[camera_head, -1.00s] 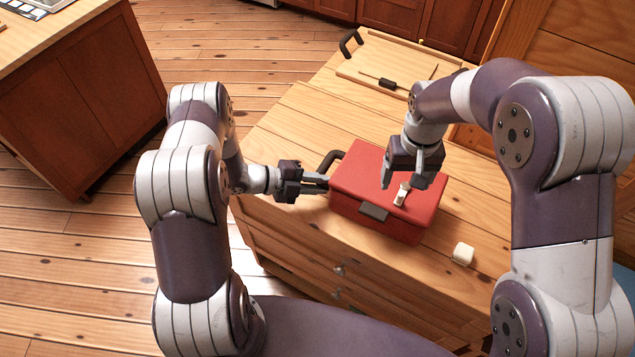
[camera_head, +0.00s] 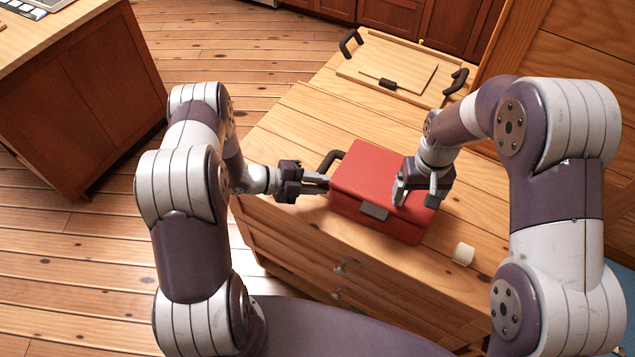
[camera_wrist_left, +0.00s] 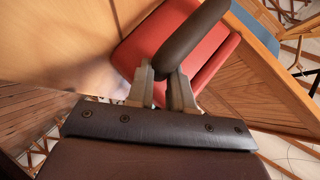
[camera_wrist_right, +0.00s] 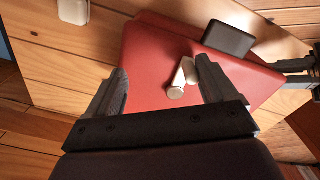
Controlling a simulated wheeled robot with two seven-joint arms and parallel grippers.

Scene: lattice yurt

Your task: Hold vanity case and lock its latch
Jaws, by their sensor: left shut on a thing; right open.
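The red vanity case (camera_head: 368,168) stands upright on the wooden chest top, with a dark handle (camera_head: 329,160) on its left side. My left gripper (camera_head: 326,184) is at that side; the left wrist view shows its fingers shut on the dark handle (camera_wrist_left: 190,40). A grey plate (camera_head: 375,211) is on the case's front. A small pale latch (camera_wrist_right: 183,76) lies on the red lid in the right wrist view. My right gripper (camera_head: 415,200) is open just above the lid, its fingers either side of the latch, the right finger closer. It hides the latch in the head view.
A small cream block (camera_head: 463,253) sits on the chest top (camera_head: 290,130) to the right of the case. A wooden tray (camera_head: 365,55) with black handles lies at the back.

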